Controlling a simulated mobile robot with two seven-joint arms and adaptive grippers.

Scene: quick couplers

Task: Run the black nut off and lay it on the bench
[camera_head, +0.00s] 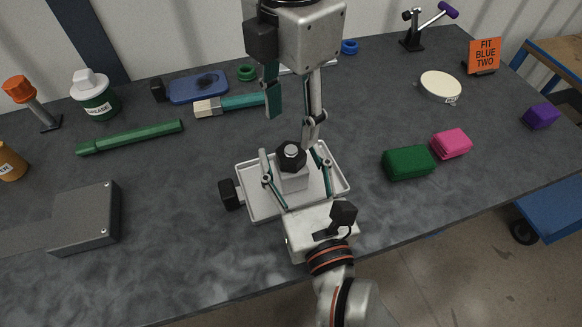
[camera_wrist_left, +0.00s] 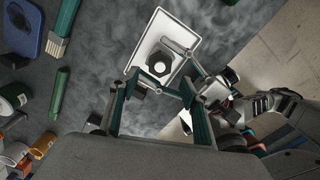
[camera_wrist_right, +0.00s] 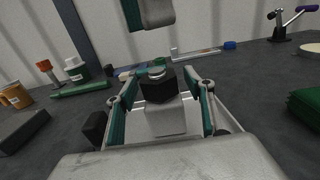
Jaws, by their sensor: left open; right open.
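The black nut (camera_head: 291,155) sits on top of a light grey block (camera_head: 294,182), inside a shallow white tray (camera_head: 252,210) on the bench. A silvery stud end shows at the nut's centre. My left gripper (camera_head: 292,124) is open above the nut, pointing down, with nothing between its fingers. In the left wrist view the nut (camera_wrist_left: 159,64) lies beyond the open fingers. My right gripper (camera_head: 293,160) is open low over the tray, one finger on each side of the block. In the right wrist view a gap shows between each finger and the block (camera_wrist_right: 166,116).
A grey box (camera_head: 85,215) stands left. A green bar (camera_head: 130,137), a brush (camera_head: 230,104) and a blue item (camera_head: 198,87) lie behind. Green (camera_head: 409,162) and pink (camera_head: 451,143) blocks sit right. Bare bench (camera_head: 170,195) lies left of the tray.

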